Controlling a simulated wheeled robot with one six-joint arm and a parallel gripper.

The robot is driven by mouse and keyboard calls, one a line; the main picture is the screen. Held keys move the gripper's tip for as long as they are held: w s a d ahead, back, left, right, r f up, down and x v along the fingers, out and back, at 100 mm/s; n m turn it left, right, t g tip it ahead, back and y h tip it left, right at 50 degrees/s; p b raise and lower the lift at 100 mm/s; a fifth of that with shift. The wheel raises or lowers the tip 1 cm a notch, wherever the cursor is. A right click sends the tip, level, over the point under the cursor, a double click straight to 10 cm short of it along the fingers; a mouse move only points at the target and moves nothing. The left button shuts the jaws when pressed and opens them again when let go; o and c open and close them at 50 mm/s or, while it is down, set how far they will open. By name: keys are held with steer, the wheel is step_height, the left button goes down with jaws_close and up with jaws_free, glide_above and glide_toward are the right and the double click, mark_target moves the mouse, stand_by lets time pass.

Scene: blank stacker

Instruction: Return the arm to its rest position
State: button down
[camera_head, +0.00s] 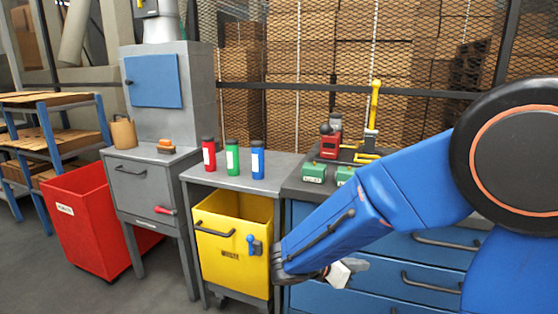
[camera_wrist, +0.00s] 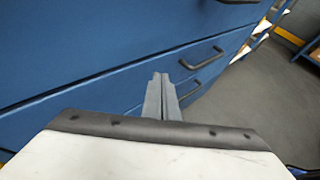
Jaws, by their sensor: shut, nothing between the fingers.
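My blue arm (camera_head: 390,190) reaches in from the right and slopes down to the left in the head view, in front of the blue drawer cabinet (camera_head: 400,275). Its wrist end is low, beside the yellow bin (camera_head: 232,245). In the wrist view my gripper (camera_wrist: 160,78) shows as two grey fingers pressed together, with nothing between them. They point toward the blue drawer fronts (camera_wrist: 110,45) and a dark handle (camera_wrist: 202,58). In the head view the white gripper body shows just right of the wrist, and the fingertips are hard to make out.
Red (camera_head: 208,155), green (camera_head: 232,157) and blue (camera_head: 257,160) bottles stand on the grey table (camera_head: 205,176). A red and yellow machine (camera_head: 330,145) and green blocks (camera_head: 314,172) sit on the cabinet top. A red bin (camera_head: 85,220) stands left. Grey floor (camera_wrist: 255,110) is open at right in the wrist view.

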steer(key=s+d+r+m+g+y, duration=0.2)
steer(key=s+d+m+g+y, duration=0.25)
steer(key=s+d+m, duration=0.6)
steer(key=s+a+r+m+t+y, duration=0.2)
steer(key=s+m+y, duration=0.1)
steer(key=s+m, duration=0.3)
steer(key=s+a+r+m+t+y, duration=0.1)
steer(key=s+a+r+m+y, duration=0.1)
steer(key=s+m+y, duration=0.2)
steer(key=s+m, duration=0.3)
steer(key=shift+r+t, duration=0.2)
steer(key=shift+t, duration=0.15)
